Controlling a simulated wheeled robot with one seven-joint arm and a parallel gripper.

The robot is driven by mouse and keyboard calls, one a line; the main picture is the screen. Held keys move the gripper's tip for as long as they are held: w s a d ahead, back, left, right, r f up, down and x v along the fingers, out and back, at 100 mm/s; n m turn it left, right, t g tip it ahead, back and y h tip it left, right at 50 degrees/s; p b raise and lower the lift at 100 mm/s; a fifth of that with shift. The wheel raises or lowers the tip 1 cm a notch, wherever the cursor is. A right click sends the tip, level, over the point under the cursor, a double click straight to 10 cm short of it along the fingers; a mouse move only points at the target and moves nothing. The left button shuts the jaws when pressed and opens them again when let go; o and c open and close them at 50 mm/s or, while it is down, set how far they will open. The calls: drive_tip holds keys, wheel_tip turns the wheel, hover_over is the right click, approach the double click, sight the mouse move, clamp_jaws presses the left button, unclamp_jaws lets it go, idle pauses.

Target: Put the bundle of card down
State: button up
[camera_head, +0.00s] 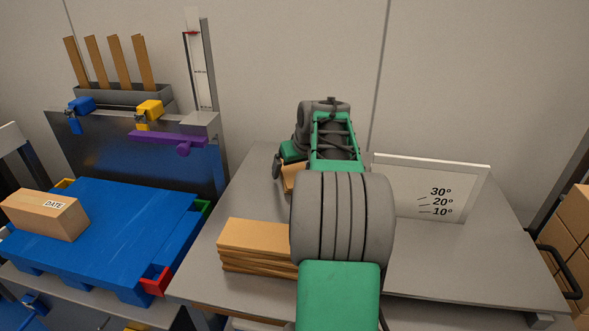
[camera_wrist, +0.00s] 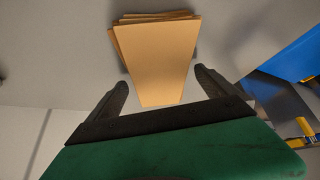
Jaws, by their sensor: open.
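A bundle of tan card (camera_head: 252,237) lies flat on the grey table, left of my arm, its layers showing along the front edge. A smaller tan piece (camera_head: 290,180) shows just below my gripper (camera_head: 282,160); my arm hides whether it belongs to the same bundle. My gripper (camera_wrist: 161,80) is open, one finger on each side of the card, with visible gaps. Contact with the card's near end cannot be told.
A grey table (camera_head: 440,265) carries a white angle board (camera_head: 430,190) right of my arm. A blue pallet (camera_head: 110,225) with a labelled carton (camera_head: 45,215) stands at left. Behind it is a metal panel with a purple bar (camera_head: 165,140). The table's right side is mostly clear.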

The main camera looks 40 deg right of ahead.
drive_tip(key=p+v, duration=0.2)
drive_tip(key=v, duration=1)
drive_tip(key=shift+p, duration=0.3)
